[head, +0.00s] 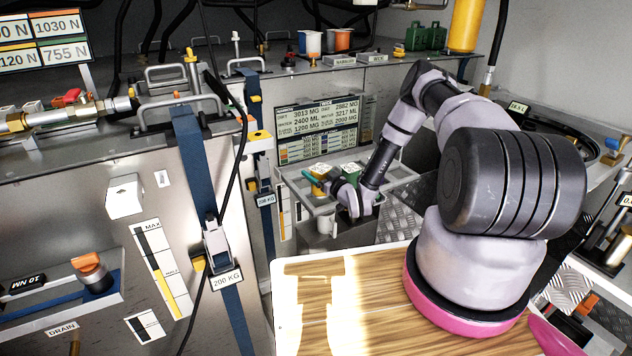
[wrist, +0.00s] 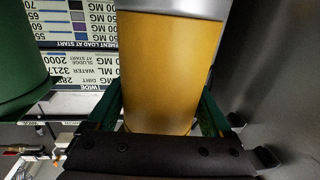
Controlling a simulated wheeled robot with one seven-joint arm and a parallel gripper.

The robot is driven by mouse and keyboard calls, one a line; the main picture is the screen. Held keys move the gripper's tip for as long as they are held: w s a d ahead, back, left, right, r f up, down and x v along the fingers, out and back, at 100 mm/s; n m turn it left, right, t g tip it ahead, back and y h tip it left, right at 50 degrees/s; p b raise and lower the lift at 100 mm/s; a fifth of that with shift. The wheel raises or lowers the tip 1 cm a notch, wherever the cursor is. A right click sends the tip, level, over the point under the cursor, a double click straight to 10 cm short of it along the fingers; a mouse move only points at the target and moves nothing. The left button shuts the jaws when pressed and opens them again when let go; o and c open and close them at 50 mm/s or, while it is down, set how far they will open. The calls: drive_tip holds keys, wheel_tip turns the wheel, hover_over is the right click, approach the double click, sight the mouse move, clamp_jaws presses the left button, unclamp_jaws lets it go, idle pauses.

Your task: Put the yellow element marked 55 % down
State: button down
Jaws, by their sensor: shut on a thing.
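The yellow element (wrist: 165,70) fills the middle of the wrist view, a yellow cylinder with a grey metal end. My gripper (wrist: 160,112) is shut on it, with a green finger on each side. Its 55 % mark does not show. In the head view, a small part of the yellow element (head: 317,189) shows at my gripper (head: 326,184), over the grey tray (head: 402,176). I cannot tell whether the element touches the tray. A green element (head: 351,171) stands close to the right; it also shows at the left of the wrist view (wrist: 25,60).
A label board (head: 317,125) with figures is on the wall behind the tray. A blue strap (head: 190,150) with a buckle runs down the tank at left. A wooden board (head: 345,310) lies in front. The tray's right end looks free.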

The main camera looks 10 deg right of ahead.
drive_tip(key=shift+f, duration=1.5)
drive_tip(key=shift+f, duration=0.15)
unclamp_jaws()
drive_tip(key=shift+s+d, duration=0.2)
drive_tip(key=v, duration=1.1)
drive_tip(key=shift+s, duration=0.25)
drive_tip(key=shift+d, duration=0.15)
